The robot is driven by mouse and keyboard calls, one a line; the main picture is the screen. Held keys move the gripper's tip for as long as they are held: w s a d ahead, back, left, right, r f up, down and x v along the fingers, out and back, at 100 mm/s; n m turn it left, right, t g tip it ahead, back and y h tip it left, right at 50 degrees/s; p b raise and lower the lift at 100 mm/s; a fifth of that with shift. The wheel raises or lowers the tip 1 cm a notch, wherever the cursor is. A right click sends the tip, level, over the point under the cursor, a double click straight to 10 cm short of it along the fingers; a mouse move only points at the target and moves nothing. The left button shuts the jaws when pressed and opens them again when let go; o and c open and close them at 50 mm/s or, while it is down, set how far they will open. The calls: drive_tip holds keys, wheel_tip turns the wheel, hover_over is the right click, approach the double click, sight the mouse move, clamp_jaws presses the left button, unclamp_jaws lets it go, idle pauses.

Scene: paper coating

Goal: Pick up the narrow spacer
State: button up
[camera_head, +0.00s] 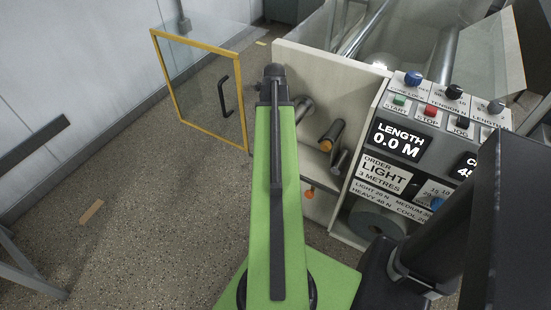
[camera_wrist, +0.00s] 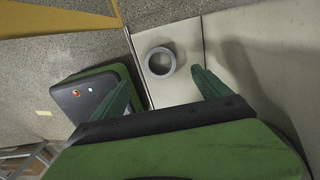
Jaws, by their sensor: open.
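In the wrist view a short grey ring (camera_wrist: 159,62), which looks like the narrow spacer, sits on a pale flat surface (camera_wrist: 178,92). No second ring shows there to compare widths. My gripper (camera_wrist: 160,80) is open, with one green finger to the left of the ring and one to the right. The ring lies a little beyond the fingertips in the picture, and nothing is held. In the head view my arm covers the gripper, and I cannot make out the ring there.
In the head view a yellow-framed clear door (camera_head: 202,88) stands open at the left. A control panel (camera_head: 415,140) with knobs and displays is at the right. Dark rollers (camera_head: 333,130) stick out beside my arm. Open floor (camera_head: 150,215) lies to the left.

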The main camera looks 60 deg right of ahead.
wheel_tip(320, 180, down, 9)
drive_tip(key=b, duration=0.7)
drive_tip(key=shift+w, duration=0.1)
drive_tip(key=shift+r, duration=0.2)
drive_tip(key=shift+c, duration=0.5)
drive_tip(key=c, duration=1.3)
drive_tip(key=shift+c, duration=0.2)
drive_tip(key=shift+r, duration=0.1)
drive_tip(key=shift+r+p, duration=0.4)
drive_tip(key=shift+p, duration=0.05)
drive_tip(key=a, duration=0.4)
drive_tip(key=shift+a+r, duration=0.15)
drive_tip(key=shift+a, duration=0.15)
wheel_tip(320, 180, up, 14)
drive_tip(key=p, duration=1.4)
drive_tip(key=shift+d, duration=0.35)
